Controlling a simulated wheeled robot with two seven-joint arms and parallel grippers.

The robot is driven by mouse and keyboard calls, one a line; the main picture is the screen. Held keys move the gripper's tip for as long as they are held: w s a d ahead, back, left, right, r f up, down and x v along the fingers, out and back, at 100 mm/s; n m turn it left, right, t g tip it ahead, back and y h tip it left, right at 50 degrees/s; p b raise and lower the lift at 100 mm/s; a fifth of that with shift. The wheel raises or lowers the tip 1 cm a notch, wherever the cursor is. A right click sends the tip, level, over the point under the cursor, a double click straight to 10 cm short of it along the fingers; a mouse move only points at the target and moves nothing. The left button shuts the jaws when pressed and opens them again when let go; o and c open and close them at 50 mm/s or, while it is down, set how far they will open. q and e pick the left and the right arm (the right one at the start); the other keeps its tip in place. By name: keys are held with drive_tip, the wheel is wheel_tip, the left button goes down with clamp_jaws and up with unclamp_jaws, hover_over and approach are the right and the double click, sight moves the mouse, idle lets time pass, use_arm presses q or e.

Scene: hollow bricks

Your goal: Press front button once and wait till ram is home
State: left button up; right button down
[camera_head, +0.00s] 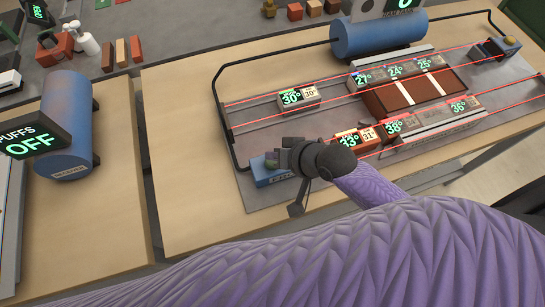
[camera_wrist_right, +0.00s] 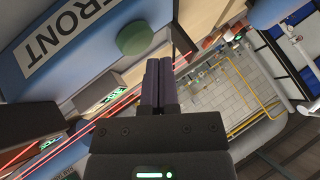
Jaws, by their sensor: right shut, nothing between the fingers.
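The front button is a green round button (camera_wrist_right: 135,38) on a blue box (camera_wrist_right: 85,30) labelled FRONT. In the head view the blue box (camera_head: 258,176) stands at the near left corner of the grey machine bed, with part of the button beside my gripper. My right gripper (camera_head: 284,158) is shut and empty, right beside the button. In the right wrist view its shut fingertips (camera_wrist_right: 159,62) lie just below and right of the button, with a small gap in the picture. I cannot tell which part is the ram or whether it is home. My left gripper is not in view.
Bricks with green number displays, such as a white one (camera_head: 298,97) and a red-brown one (camera_head: 358,138), stand on the bed between red light lines. A second blue box (camera_head: 495,48) is at the far right corner. A blue tank (camera_head: 378,35) stands behind; another (camera_head: 67,125) is at left.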

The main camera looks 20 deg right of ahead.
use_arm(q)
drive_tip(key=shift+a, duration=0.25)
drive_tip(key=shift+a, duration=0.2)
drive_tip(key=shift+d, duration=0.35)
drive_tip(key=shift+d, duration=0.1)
use_arm(e)
drive_tip(key=shift+f, duration=0.15)
drive_tip(key=shift+f, duration=0.25)
